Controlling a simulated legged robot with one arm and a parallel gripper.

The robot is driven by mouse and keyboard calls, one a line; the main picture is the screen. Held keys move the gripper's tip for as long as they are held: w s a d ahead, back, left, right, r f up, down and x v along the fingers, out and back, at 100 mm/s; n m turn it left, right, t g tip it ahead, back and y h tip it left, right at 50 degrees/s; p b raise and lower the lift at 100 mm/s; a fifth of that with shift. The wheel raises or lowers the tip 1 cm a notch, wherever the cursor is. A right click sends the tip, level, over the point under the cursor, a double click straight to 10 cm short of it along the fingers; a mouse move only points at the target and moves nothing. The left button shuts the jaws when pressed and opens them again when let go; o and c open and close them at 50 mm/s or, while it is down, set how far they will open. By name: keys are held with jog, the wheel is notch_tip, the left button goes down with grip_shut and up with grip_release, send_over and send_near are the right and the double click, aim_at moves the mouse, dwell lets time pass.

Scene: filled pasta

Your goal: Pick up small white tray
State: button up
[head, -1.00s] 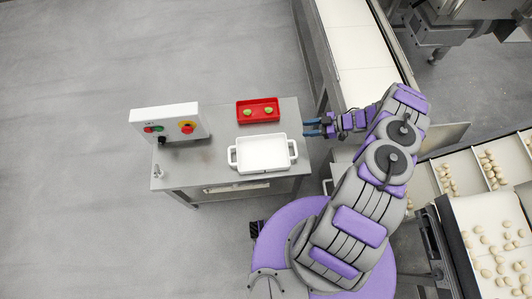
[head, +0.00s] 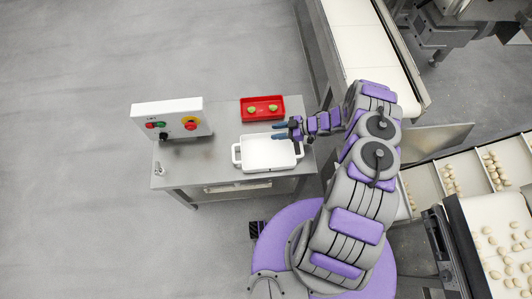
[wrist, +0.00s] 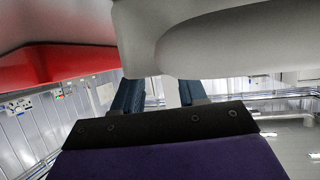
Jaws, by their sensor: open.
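The small white tray (head: 266,154) lies on the steel table, with a handle at its left and right ends. My gripper (head: 277,131) is over the tray's far right edge in the head view, its blue fingers pointing left. In the wrist view my gripper (wrist: 160,95) shows its two blue fingers apart, and the white tray (wrist: 225,40) fills the upper right, very close. The jaws look empty; I cannot tell whether a finger touches the tray.
A red tray (head: 262,117) with two green-filled pieces sits just behind the white tray. A control box (head: 172,122) with coloured buttons stands at the table's (head: 215,165) left. A conveyor (head: 365,45) runs along the right. The table's front left is mostly clear.

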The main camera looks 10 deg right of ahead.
jog(key=shift+x, duration=1)
jog(key=shift+w+d+f, duration=0.1)
jog(key=shift+d, duration=0.35)
jog(key=shift+a, duration=0.55)
jog(key=c, duration=0.6)
grip_shut()
jog(key=shift+d, duration=0.45)
